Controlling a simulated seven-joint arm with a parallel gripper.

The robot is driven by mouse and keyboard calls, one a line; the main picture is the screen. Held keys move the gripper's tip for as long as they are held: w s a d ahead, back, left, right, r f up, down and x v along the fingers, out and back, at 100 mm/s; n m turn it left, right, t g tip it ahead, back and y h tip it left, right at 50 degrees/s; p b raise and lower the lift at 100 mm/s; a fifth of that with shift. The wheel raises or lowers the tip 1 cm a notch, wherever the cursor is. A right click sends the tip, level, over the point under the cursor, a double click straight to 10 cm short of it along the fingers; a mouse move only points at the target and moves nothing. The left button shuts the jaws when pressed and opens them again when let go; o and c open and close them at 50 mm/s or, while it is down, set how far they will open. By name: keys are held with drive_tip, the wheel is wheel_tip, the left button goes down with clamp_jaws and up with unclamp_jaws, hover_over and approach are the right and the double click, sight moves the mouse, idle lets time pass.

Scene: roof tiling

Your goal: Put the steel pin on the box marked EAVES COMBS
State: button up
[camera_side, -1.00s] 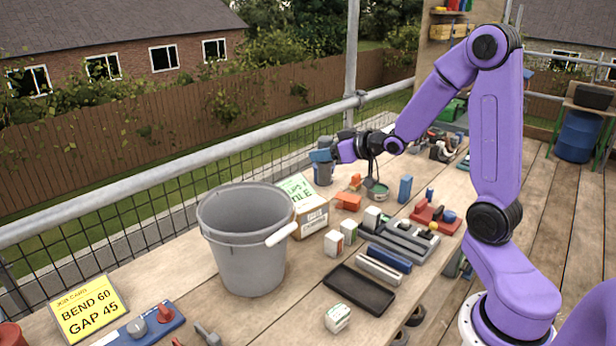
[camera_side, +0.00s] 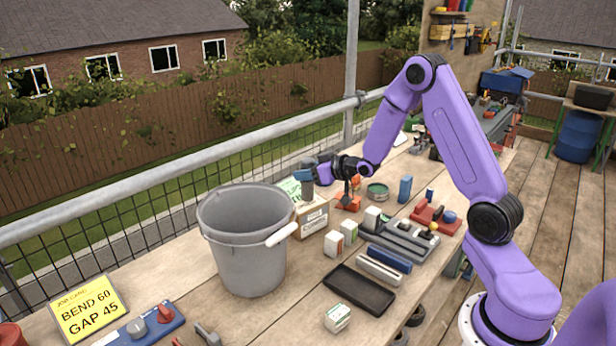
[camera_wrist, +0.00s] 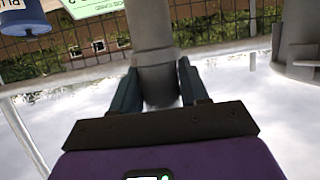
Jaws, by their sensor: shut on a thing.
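My gripper (camera_side: 310,172) is shut on a grey cylinder, the steel pin (camera_side: 307,190), and holds it upright close to the cardboard box (camera_side: 312,219). In the wrist view the pin (camera_wrist: 152,30) stands between the two dark teal fingers. The cardboard box has a white and green label on top, now partly hidden by my gripper and the pin. I cannot read EAVES COMBS on any box. Whether the pin touches the box is not clear.
A large grey bucket (camera_side: 243,262) stands left of the cardboard box. Small white and green boxes (camera_side: 333,243), an orange block (camera_side: 347,202), a green tin (camera_side: 377,192) and a black tray (camera_side: 359,288) lie to the right. A railing (camera_side: 150,182) runs behind the bench.

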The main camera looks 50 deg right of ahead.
drive_tip(key=shift+f, duration=0.55)
drive_tip(key=shift+f, duration=0.1)
drive_tip(key=o, duration=1.3)
drive_tip(key=shift+f, duration=0.1)
